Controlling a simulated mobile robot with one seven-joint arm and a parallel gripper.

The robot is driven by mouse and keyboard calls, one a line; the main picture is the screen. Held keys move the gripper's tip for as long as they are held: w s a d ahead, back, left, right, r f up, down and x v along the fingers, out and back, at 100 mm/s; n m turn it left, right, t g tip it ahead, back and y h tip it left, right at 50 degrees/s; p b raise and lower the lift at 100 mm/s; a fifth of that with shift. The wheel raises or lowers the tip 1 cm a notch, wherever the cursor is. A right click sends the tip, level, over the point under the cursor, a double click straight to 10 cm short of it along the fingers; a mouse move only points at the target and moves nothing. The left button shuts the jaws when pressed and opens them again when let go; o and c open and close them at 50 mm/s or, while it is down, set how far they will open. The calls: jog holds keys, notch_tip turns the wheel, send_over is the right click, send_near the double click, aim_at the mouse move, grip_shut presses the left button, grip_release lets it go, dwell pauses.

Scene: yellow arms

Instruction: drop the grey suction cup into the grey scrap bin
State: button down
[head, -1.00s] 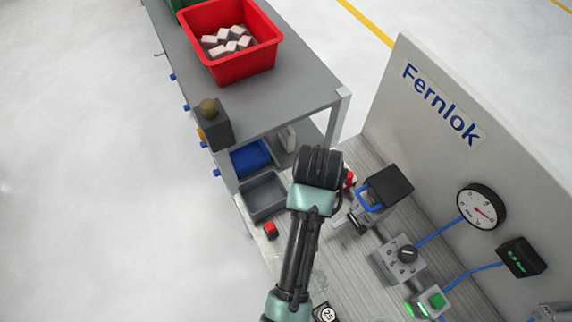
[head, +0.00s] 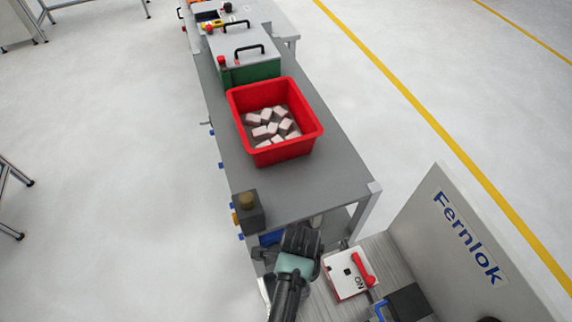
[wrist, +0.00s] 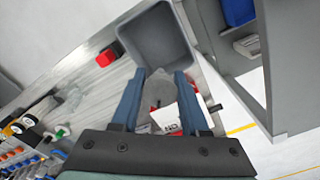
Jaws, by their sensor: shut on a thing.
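My gripper (wrist: 160,76) shows in the wrist view with its two blue fingers apart and a small grey piece, the suction cup (wrist: 159,91), between them. The cup's outline is hard to make out. The grey scrap bin (wrist: 158,42) is an open square tub just beyond the fingertips in the wrist view. Its visible inside looks empty. In the head view my gripper (head: 301,240) is at the bottom middle, seen from behind, and its fingers and the cup are hidden there. The bin is largely or wholly hidden behind my arm in the head view.
A white switch box with a red handle (head: 350,272) stands right of my gripper, before the Fernlok panel (head: 462,235). A grey bench (head: 335,180) beyond carries a red crate (head: 268,151) of pale blocks. A red block (wrist: 106,58) lies left of the bin.

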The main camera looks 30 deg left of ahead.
jog(key=shift+s+a+f+m, duration=0.15)
jog(key=shift+a+m, duration=0.15)
jog(key=shift+m, duration=0.1)
notch_tip(320, 180, down, 6)
jog(key=b, duration=0.6)
jog(key=shift+c, duration=1.6)
grip_release()
notch_tip(320, 180, up, 13)
jog(key=shift+r+b, duration=0.1)
jog(key=shift+b, duration=0.4)
